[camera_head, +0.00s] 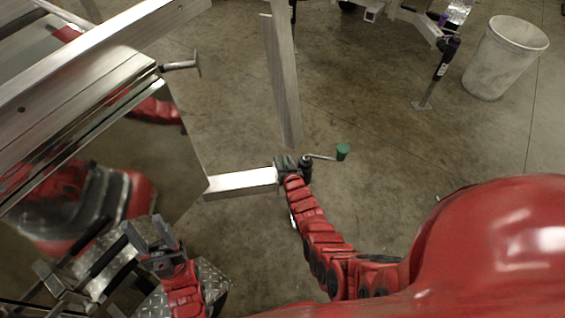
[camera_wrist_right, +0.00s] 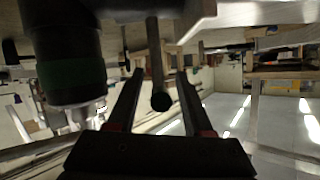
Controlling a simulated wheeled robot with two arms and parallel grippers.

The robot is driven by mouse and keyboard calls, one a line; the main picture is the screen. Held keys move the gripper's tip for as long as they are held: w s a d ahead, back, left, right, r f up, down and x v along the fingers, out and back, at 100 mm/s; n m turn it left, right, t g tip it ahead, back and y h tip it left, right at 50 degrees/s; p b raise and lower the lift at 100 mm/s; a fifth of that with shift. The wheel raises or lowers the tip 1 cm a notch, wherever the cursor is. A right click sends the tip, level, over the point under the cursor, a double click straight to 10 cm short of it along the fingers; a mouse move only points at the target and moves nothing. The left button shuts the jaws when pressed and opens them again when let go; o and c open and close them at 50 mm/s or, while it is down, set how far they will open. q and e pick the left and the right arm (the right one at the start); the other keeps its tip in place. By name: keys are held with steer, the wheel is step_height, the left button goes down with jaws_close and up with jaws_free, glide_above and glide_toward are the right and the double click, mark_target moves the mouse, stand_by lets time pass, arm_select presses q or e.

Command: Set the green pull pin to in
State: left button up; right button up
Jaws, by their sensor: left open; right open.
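The green pull pin (camera_wrist_right: 161,101) shows in the right wrist view as a dark rod with a dark green round end. It hangs between the two fingers of my right gripper (camera_wrist_right: 160,80), which is open with visible space on both sides of the rod. In the head view my right gripper (camera_head: 285,164) is at the end of a bright aluminium beam, beside the jack; the pin is not clear there. My left gripper (camera_head: 149,238) is open and empty at the lower left, in front of the reflective trailer panel.
A crank handle with a green knob (camera_head: 343,151) sticks out right of my right gripper. A dark cylinder with a green band (camera_wrist_right: 72,75) stands close left of the fingers in the wrist view. A white bin (camera_head: 505,58) stands far right. Open concrete floor lies between.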

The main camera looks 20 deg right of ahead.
steer(key=shift+w+f, duration=0.35)
steer(key=shift+w, duration=0.3)
jaws_close()
stand_by(1.0)
